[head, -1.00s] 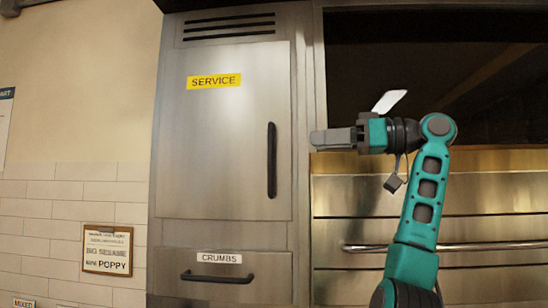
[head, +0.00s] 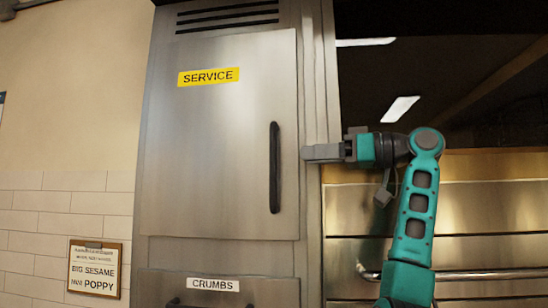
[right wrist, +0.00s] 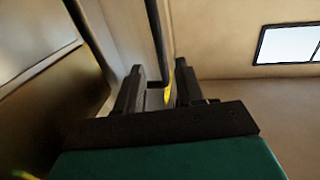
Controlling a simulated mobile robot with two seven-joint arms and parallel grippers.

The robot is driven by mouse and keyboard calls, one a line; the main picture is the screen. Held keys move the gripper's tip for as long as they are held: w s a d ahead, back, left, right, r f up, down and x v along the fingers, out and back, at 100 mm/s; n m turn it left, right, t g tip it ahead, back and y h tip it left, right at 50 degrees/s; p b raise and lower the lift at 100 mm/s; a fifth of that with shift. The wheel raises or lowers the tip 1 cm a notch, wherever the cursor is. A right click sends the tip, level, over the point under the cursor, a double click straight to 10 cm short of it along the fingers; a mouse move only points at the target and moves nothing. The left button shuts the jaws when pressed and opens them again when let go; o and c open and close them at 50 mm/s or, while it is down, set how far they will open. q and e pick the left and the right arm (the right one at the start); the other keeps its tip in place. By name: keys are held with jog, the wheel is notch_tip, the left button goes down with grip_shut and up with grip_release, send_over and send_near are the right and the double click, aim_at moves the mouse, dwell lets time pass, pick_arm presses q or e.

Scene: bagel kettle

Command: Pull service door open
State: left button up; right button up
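The steel service door (head: 215,145) is shut, with a yellow SERVICE label (head: 208,76) near its top. Its upright black bar handle (head: 275,167) is on the door's right side. My right gripper (head: 310,152) is just right of the handle in the head view, pointing left, with a small gap in the picture. In the right wrist view, the fingers (right wrist: 158,85) are open and apart. The black handle (right wrist: 156,40) shows in line with the space between them; I cannot tell how deep it sits there. My left gripper is out of view.
A CRUMBS drawer (head: 215,286) with a dark handle is below the door. Right of the cabinet are steel panels (head: 480,222) with a horizontal rail and a dark opening (head: 450,85) above. A menu clipboard (head: 95,268) hangs on the tiled wall at left.

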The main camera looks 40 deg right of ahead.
jog(key=p+x, duration=0.1)
jog(key=x, duration=0.8)
jog(key=shift+w, duration=0.15)
jog(key=shift+c, duration=0.4)
grip_shut()
